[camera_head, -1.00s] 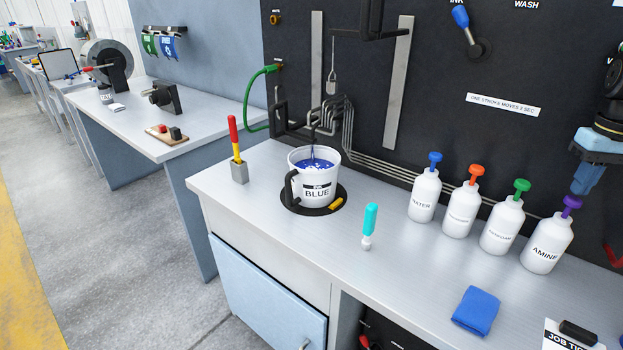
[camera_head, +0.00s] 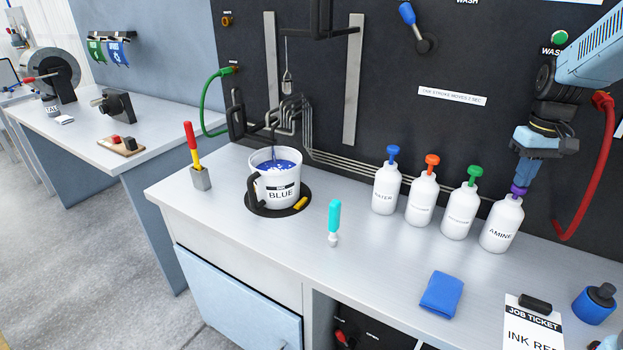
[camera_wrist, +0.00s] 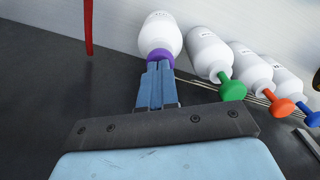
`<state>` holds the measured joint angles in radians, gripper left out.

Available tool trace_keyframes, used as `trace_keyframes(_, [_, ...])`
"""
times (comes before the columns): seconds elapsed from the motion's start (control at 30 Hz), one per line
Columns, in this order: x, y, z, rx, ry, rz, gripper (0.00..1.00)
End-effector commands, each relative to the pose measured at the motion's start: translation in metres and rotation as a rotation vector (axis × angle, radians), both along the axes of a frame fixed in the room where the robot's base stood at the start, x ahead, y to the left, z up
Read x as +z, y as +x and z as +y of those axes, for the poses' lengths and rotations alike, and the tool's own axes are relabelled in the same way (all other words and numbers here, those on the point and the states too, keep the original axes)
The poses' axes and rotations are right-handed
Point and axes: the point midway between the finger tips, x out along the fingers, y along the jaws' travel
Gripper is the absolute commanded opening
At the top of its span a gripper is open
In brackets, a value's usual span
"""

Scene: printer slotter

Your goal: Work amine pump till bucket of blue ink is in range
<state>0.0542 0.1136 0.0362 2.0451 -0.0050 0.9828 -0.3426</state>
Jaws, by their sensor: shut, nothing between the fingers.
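The white AMINE bottle (camera_head: 501,226) with its purple pump head (camera_head: 518,192) stands at the right end of a row of bottles on the bench. My gripper (camera_head: 524,180) is shut and points down onto the purple head, with nothing between its fingers. In the wrist view the shut fingers (camera_wrist: 160,70) meet the purple head (camera_wrist: 159,55), covering part of it. The head sits low, close to the bottle's shoulder. The white BLUE bucket (camera_head: 279,189) holds blue ink and stands on a dark round plate (camera_head: 262,209); a thin tool dips into the ink.
Bottles with blue, orange and green pump heads (camera_head: 475,172) stand close left of AMINE. A red hose (camera_head: 597,170) hangs at right. A turquoise-handled tool (camera_head: 334,216), blue cloth (camera_head: 440,294) and job ticket (camera_head: 533,325) lie nearer the front. The bench between cloth and bucket is mostly clear.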

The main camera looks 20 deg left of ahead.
Motion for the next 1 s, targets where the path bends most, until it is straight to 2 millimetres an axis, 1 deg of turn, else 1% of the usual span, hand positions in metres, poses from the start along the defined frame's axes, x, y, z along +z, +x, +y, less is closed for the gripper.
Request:
trace_keyframes(0.3, [-0.01, 0.0, 0.0, 0.0, 0.001, 0.001, 0.0])
trace_keyframes(0.57, [-0.009, 0.0, 0.0, 0.0, 0.0, 0.001, 0.0])
trace_keyframes(0.73, [-0.005, 0.0, 0.0, 0.0, 0.0, 0.0, 0.0])
trace_keyframes(1.0, [0.008, 0.0, 0.0, 0.0, 0.0, -0.001, 0.0])
